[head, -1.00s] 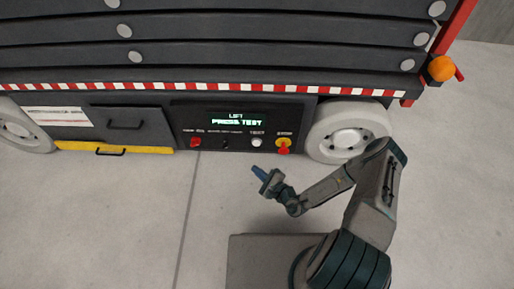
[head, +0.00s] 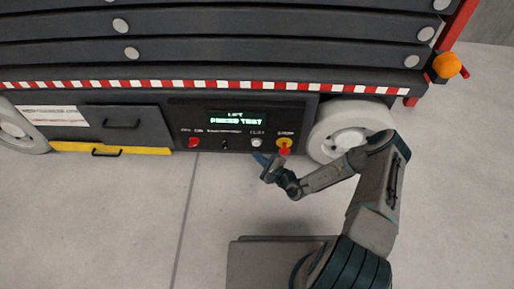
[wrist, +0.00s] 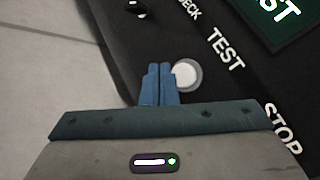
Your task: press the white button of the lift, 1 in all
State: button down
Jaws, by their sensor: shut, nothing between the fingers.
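The white button (head: 257,143) is on the lift's dark control panel, under the TEST label. In the wrist view the white button (wrist: 186,75) is a pale round cap in a grey ring, just right of my fingertips and partly hidden by them. My gripper (head: 261,158) has blue fingers that are shut and empty. In the head view it is just below the white button. In the wrist view my gripper (wrist: 158,72) points at the panel beside the button. I cannot tell whether the fingertips touch anything.
A green display (head: 237,120) reads PRESS TEST. A red button (head: 194,143) is at the panel's left, a black knob (head: 224,145) in the middle, and a red-and-yellow stop control (head: 284,145) right of the white button. A wheel (head: 348,132) stands further right.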

jog(key=shift+w, duration=0.9)
jog(key=shift+w, duration=0.1)
dwell(1.3)
jog(key=shift+w, duration=0.3)
jog(key=shift+w, duration=0.5)
dwell(0.7)
jog(key=shift+r, duration=0.1)
jog(key=shift+s+p, duration=0.8)
jog(key=shift+s, duration=0.1)
jog(key=shift+s, duration=0.1)
